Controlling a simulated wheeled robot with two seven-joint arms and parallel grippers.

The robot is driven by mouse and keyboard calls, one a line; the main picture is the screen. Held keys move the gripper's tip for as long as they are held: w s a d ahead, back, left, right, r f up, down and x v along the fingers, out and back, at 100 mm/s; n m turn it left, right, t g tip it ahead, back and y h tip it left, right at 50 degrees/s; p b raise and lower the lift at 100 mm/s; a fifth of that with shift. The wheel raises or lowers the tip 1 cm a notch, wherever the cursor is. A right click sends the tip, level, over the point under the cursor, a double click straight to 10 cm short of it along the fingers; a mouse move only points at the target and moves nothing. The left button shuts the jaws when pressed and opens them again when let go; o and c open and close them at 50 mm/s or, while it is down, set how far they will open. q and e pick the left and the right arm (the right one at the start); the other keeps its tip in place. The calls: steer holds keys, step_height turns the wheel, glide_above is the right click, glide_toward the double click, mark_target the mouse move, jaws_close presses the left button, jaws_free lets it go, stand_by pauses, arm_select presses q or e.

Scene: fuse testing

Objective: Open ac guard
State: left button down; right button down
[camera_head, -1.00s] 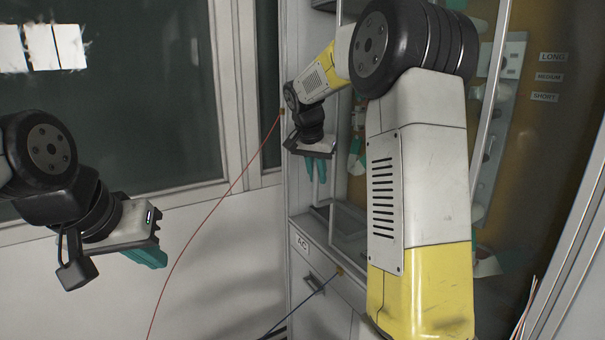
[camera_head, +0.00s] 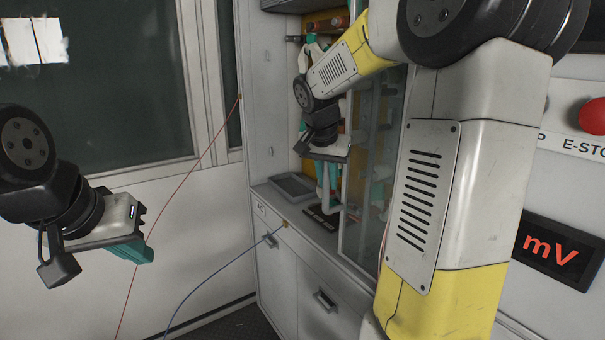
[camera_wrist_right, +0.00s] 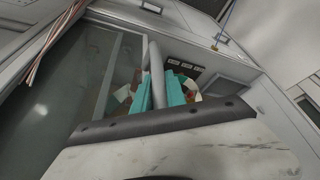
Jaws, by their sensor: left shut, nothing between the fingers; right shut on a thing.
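The AC guard (camera_head: 388,140) is a clear pane in a pale frame, standing at an angle in front of the cabinet opening in the head view. It also shows as a glassy panel in the wrist view (camera_wrist_right: 75,75). My right gripper (camera_head: 328,185) is shut on the guard's pale upright handle bar (camera_wrist_right: 157,78), which runs between its teal fingers in the wrist view. My right forearm hides part of the guard and cabinet. My left gripper (camera_head: 140,252) is shut and empty, in free air at the left.
The cabinet's grey ledge (camera_head: 320,228) holds a shallow dark tray (camera_head: 293,185). A red wire (camera_head: 190,170) and a blue wire (camera_head: 215,277) hang left of it. An mV display (camera_head: 551,251) and red E-stop (camera_head: 594,117) are at the right. Room around my left gripper looks clear.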

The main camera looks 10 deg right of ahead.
steer(key=s+d, duration=0.3)
steer(key=s, duration=0.6)
steer(key=shift+s+d, duration=0.25)
steer(key=shift+d, duration=0.05)
steer(key=shift+r, duration=0.1)
steer(key=c, duration=1.4)
jaws_free()
steer(key=shift+o, duration=0.2)
steer(key=v, duration=0.8)
steer(key=shift+a, duration=0.1)
